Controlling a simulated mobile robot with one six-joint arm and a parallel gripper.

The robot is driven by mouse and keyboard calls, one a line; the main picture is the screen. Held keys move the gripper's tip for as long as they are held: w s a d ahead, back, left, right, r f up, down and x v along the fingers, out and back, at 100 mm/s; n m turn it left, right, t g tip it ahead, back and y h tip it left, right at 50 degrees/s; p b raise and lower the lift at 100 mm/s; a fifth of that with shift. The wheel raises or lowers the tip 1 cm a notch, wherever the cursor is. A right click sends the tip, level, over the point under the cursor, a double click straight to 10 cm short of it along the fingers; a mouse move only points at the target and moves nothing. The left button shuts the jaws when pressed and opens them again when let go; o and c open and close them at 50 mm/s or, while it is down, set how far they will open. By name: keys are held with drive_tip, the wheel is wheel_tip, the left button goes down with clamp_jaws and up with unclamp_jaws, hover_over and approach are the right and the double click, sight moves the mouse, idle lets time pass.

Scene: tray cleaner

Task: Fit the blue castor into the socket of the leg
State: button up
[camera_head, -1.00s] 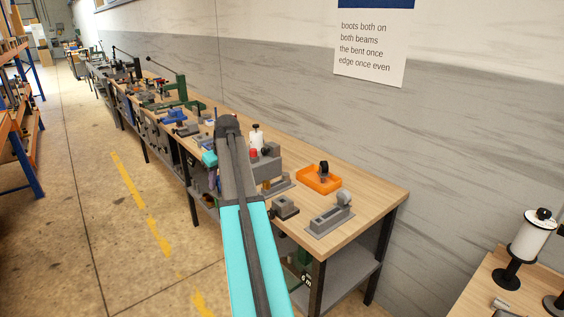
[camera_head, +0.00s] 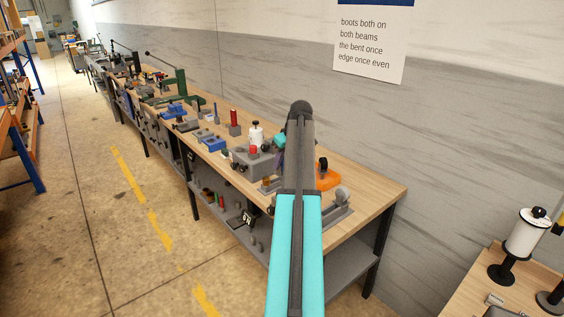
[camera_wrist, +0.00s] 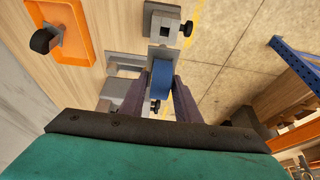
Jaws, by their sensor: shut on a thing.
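My gripper (camera_wrist: 164,84) is shut on the blue castor (camera_wrist: 161,76) in the wrist view, with a finger on each side of it. A grey block with a square opening on top (camera_wrist: 164,28) lies past the castor at the top of that view; it looks like the leg's socket, but I cannot be sure. The castor appears apart from this block.
An orange tray (camera_wrist: 88,50) with a black-wheeled castor (camera_wrist: 45,40) stands to the left in the wrist view. A grey fixture (camera_head: 339,212) is near the bench end.

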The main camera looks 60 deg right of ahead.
drive_tip(key=shift+s+a, duration=0.1)
drive_tip(key=shift+f+b, duration=1.3)
drive_tip(key=shift+f, duration=1.55)
drive_tip(key=shift+f, duration=0.1)
drive_tip(key=shift+f+b, duration=1.35)
drive_tip(key=shift+f, duration=1.4)
idle(0.9)
drive_tip(key=o, duration=1.1)
drive_tip(key=shift+r, duration=0.1)
